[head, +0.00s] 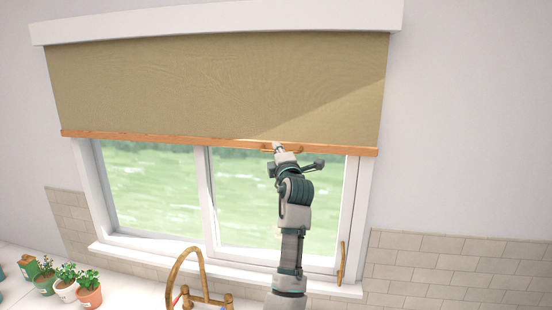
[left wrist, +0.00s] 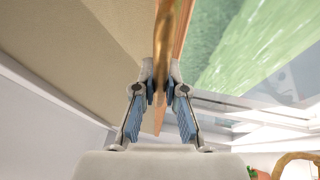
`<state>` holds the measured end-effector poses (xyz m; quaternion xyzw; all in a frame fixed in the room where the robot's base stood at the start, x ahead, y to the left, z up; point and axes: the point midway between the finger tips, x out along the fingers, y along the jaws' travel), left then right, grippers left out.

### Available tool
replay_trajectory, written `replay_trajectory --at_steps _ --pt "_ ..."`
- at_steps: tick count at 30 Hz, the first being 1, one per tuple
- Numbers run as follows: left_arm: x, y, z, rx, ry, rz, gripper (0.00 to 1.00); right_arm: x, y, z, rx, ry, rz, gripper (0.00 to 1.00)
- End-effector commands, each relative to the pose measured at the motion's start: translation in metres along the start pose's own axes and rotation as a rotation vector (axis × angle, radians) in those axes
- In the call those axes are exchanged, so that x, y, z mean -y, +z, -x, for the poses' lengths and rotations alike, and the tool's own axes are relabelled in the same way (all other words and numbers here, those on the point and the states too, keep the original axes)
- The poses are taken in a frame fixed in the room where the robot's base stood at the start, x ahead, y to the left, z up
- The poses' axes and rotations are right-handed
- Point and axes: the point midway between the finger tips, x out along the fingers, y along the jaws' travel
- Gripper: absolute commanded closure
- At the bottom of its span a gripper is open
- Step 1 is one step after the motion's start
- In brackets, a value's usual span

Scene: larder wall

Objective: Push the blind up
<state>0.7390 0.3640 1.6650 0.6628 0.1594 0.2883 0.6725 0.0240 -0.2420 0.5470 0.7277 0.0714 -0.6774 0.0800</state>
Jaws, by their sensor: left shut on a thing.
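The blind (head: 220,85) is a tan sheet that hangs from a white box over the upper part of the window. A wooden bar (head: 180,141) runs along its bottom edge, a little lower at its right end in the head view. My left gripper (head: 279,149) is at this bar, right of its middle. In the left wrist view my left gripper (left wrist: 160,90) is shut on a brass-coloured handle (left wrist: 162,45) beside the wooden bar. The blind's sheet (left wrist: 90,60) fills the left of that view. My right gripper is not in view.
The window (head: 150,190) shows below the blind, with a white sill. A brass tap (head: 187,265) stands in front of it, left of my arm. Several potted plants (head: 66,283) stand on the counter at lower left. The wall at right is clear.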

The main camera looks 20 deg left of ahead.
Motion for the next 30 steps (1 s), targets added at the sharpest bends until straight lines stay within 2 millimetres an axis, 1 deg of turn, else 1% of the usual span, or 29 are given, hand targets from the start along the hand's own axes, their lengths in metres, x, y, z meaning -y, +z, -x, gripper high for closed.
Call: replay_trajectory --at_steps 1,10,11,12,14,20,23,26,29,30 --pt "-0.004 0.003 0.002 0.006 0.005 0.002 1.00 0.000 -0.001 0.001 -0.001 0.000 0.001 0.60" --pt "-0.003 0.004 0.002 0.006 0.004 0.001 1.00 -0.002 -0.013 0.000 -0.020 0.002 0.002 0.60" --pt "-0.003 0.004 0.002 0.006 0.004 0.001 0.87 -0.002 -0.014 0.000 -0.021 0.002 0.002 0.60" --pt "-0.003 0.004 0.002 0.006 0.004 0.001 0.77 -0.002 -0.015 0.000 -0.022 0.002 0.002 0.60" --pt "-0.003 0.004 0.002 0.006 0.003 0.001 0.63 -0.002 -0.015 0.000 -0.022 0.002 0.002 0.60" --pt "-0.001 0.000 -0.001 0.002 0.000 0.001 0.63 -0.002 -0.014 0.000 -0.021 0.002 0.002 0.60" --pt "0.000 -0.002 -0.002 0.001 -0.001 0.002 0.63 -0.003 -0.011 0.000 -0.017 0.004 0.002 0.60" --pt "0.000 -0.001 0.003 0.002 0.000 0.002 0.63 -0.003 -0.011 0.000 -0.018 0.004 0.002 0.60" --pt "0.001 -0.001 0.014 0.002 0.000 0.004 0.63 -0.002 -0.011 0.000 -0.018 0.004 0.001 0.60" --pt "0.001 -0.001 0.021 0.003 -0.001 0.006 0.63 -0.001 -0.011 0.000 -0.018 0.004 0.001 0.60"
